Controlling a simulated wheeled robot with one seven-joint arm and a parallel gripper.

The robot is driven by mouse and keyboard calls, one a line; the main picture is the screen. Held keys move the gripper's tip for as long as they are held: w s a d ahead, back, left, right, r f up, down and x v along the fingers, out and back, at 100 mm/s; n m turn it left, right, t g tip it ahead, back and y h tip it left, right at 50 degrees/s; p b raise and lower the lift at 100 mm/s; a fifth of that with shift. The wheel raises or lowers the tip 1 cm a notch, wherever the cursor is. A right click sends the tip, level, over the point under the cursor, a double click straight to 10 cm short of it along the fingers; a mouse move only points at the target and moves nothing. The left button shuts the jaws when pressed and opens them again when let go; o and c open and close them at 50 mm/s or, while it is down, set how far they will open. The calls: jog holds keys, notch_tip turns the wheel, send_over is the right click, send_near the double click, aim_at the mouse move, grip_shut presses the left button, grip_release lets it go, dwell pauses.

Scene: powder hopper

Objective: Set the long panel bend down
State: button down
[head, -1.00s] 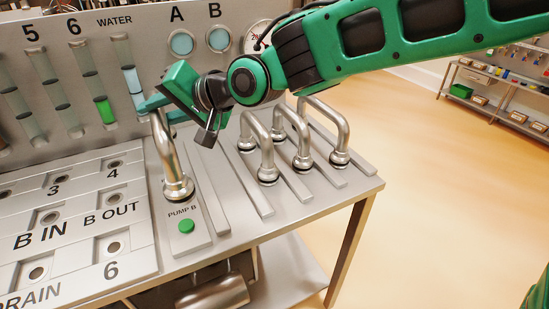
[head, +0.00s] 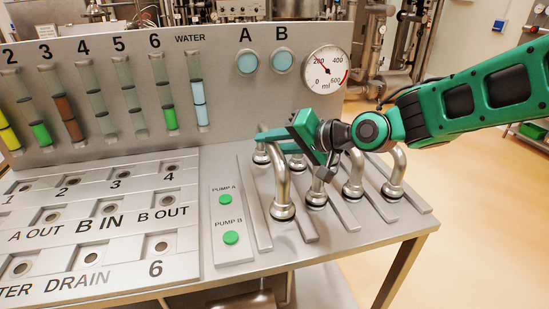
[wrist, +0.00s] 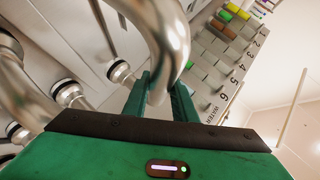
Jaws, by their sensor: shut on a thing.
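My gripper (head: 276,136) is shut on the long panel bend (head: 282,185), a shiny steel U-shaped pipe, gripping it near its top. In the wrist view the bend (wrist: 166,35) curves down between the two green fingers (wrist: 162,98). The bend is upright at the left end of a row of similar bends. Its near dark-ringed foot is low over the rack strips, right of the PUMP B button. I cannot tell whether its feet touch the rack. A far foot shows just under the fingers.
Several other steel bends (head: 354,172) stand close to the right. A bare strip (head: 254,205) and the pump button plate (head: 233,248) lie to the left. The numbered port panel (head: 105,230) is further left. The gauge panel (head: 225,95) rises behind. The table's front edge is near.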

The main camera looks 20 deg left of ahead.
jog(key=shift+w+d+f, duration=0.15)
jog(key=shift+f, duration=2)
jog(key=c, duration=1.5)
grip_release()
jog(key=shift+o, duration=0.2)
jog(key=v, duration=1.2)
